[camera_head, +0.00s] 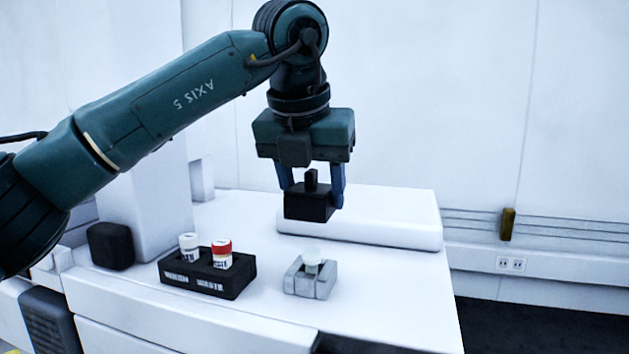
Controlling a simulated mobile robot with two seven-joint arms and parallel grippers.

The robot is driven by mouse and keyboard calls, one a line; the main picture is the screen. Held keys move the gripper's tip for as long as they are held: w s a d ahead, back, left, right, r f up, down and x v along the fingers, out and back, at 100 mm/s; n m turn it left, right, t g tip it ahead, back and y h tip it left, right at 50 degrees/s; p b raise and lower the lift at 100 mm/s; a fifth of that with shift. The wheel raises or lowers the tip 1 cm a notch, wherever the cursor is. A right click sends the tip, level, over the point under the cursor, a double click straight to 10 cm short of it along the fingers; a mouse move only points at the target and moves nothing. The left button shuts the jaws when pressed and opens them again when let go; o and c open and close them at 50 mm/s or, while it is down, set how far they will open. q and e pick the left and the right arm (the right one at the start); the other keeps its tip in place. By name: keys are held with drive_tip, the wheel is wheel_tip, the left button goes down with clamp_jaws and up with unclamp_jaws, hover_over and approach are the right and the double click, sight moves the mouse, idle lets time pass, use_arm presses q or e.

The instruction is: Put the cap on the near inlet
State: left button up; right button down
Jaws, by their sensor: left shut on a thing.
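My left gripper (311,178) points down above the bench, its two blue fingers shut on a black block with a small knob on top (308,205). This block may be the cap; I cannot tell for sure. The block's underside is hidden. My right gripper is not in view.
A black rack (207,281) holds a white-capped vial (189,247) and a red-capped vial (222,254) left of the grey block. A raised white slab (390,223) lies behind. A dark rounded box (110,245) stands far left. The white bench (395,300) is clear at right.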

sight(313, 248)
use_arm(q)
drive_tip(key=shift+f+b, duration=0.45)
drive_tip(key=shift+f, duration=0.25)
drive_tip(key=shift+w+f+b, duration=0.1)
drive_tip(key=shift+f+b, duration=0.7)
drive_tip(key=shift+f, duration=0.1)
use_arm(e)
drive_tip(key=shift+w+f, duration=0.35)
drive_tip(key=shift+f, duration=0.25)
use_arm(q)
drive_tip(key=shift+f+b, duration=0.75)
drive_tip(key=shift+f, duration=0.1)
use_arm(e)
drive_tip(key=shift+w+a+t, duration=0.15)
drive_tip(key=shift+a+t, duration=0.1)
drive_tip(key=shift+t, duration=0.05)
use_arm(q)
drive_tip(key=shift+f+b, duration=0.8)
drive_tip(key=shift+f, duration=0.35)
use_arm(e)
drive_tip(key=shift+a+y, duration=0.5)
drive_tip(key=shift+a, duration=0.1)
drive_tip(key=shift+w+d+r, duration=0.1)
use_arm(q)
drive_tip(key=shift+f, duration=0.15)
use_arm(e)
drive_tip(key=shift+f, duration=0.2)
